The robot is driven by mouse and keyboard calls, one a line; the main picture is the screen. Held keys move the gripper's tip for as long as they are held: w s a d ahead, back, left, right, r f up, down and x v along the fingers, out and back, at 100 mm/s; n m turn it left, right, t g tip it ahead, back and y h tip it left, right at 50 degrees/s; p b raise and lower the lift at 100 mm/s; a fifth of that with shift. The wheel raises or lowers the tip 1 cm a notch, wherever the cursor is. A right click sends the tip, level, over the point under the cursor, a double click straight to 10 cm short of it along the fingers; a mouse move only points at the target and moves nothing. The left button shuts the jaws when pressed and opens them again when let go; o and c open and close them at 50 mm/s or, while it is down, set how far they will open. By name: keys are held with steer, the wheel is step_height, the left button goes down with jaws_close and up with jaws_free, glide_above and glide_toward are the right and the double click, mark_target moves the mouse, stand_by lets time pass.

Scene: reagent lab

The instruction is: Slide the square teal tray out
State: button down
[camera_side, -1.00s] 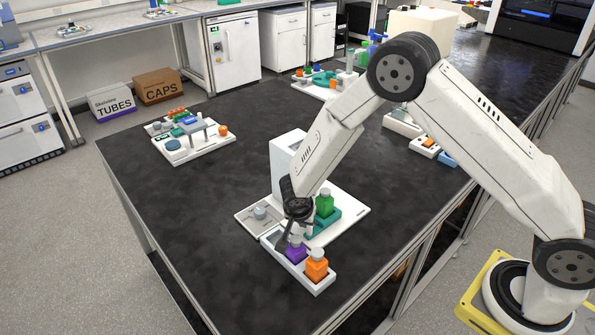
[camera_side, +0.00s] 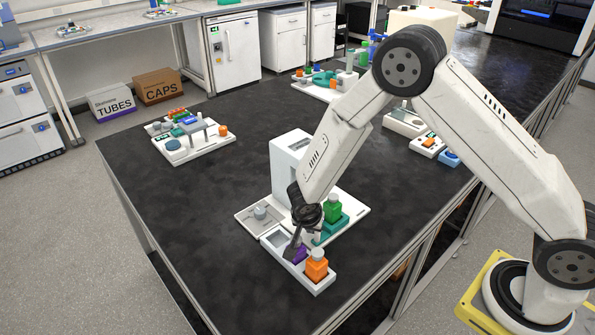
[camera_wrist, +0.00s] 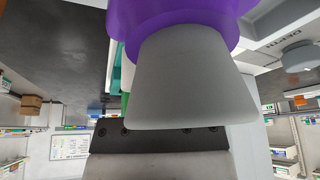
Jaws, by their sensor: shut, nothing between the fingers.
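The teal tray (camera_side: 335,228) sits at the front right of the white station and holds an upright green bottle (camera_side: 332,211). Part of the tray is hidden behind my gripper in the side view. My gripper (camera_side: 291,252) is shut and empty, pointing down over the white rack, left of the tray. I cannot tell whether it touches the tray. In the wrist view, the grey cap of the purple bottle (camera_wrist: 185,80) fills the middle, close to the camera, with a strip of teal and the green bottle (camera_wrist: 125,101) partly hidden behind it.
The white rack (camera_side: 318,287) in front holds the orange bottle (camera_side: 317,267) and the purple bottle (camera_side: 299,255), which my gripper partly covers. The white station block (camera_side: 287,160) stands behind my gripper. A grey-capped plate (camera_side: 260,213) lies left.

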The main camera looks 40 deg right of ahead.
steer(key=shift+w, duration=0.1)
steer(key=shift+w, duration=0.35)
steer(key=shift+w, duration=0.2)
step_height(320, 180, up, 7)
stand_by(1.3)
stand_by(0.3)
steer(key=s+d+r+n+y, duration=0.2)
steer(key=s+r+n, duration=0.2)
steer(key=s+n, duration=0.2)
steer(key=s+d+r+n+y, duration=0.2)
steer(key=s+r+n, duration=0.3)
steer(key=s, duration=0.6)
steer(key=shift+s+r+n, duration=0.15)
steer(key=shift+r+n, duration=0.1)
steer(key=shift+n, duration=0.25)
